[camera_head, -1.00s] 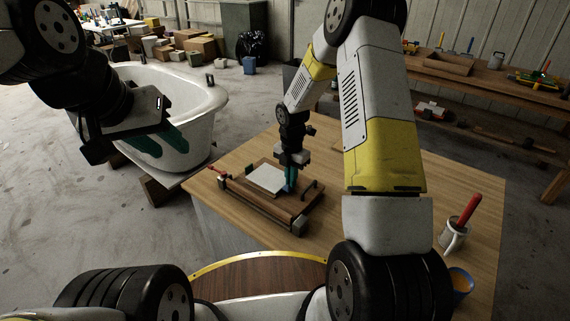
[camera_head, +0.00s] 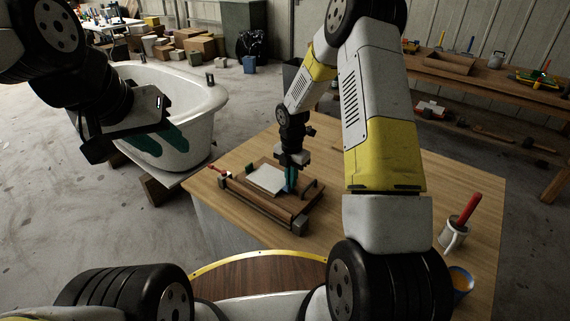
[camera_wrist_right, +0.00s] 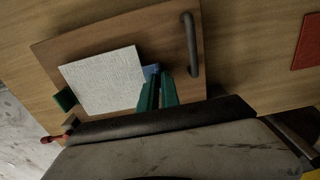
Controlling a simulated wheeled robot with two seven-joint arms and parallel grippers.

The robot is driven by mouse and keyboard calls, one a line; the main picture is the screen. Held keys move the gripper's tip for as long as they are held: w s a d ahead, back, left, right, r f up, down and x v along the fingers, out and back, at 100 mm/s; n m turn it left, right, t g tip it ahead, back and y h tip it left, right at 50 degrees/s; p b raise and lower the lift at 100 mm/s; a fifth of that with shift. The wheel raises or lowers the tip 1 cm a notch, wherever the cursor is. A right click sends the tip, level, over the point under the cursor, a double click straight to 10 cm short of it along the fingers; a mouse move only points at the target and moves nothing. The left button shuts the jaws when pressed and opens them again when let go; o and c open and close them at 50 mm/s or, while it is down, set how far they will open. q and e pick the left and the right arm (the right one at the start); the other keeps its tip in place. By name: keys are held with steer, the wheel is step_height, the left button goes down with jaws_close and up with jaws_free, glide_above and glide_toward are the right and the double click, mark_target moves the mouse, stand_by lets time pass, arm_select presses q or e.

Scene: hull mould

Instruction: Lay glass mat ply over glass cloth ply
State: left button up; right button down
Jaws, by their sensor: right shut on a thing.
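A white, textured square ply (camera_head: 266,180) is over the brown wooden mould board (camera_head: 300,211) on the table. It also shows in the right wrist view (camera_wrist_right: 104,79), with a small blue tab (camera_wrist_right: 152,70) at its right edge. My right gripper (camera_head: 290,185) points down, its green fingers (camera_wrist_right: 157,92) shut on that tab. I cannot tell whether the ply touches the surface beneath it. No second ply is distinguishable; anything under the white sheet is hidden. My left gripper (camera_head: 158,141) is open and empty, in front of the white tub at the left.
A dark bar handle (camera_wrist_right: 190,44) stands on the board near my right gripper. A red-handled item (camera_head: 220,172) is at the board's left. A mug with a red handle (camera_head: 452,236) and a blue cup (camera_head: 461,280) stand at the table's right. The white tub (camera_head: 205,105) is left.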

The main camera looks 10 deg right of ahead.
steer(key=c, duration=0.9)
jaws_free()
steer(key=shift+c, duration=0.2)
steer(key=shift+r, duration=0.1)
steer(key=shift+r, duration=3.45)
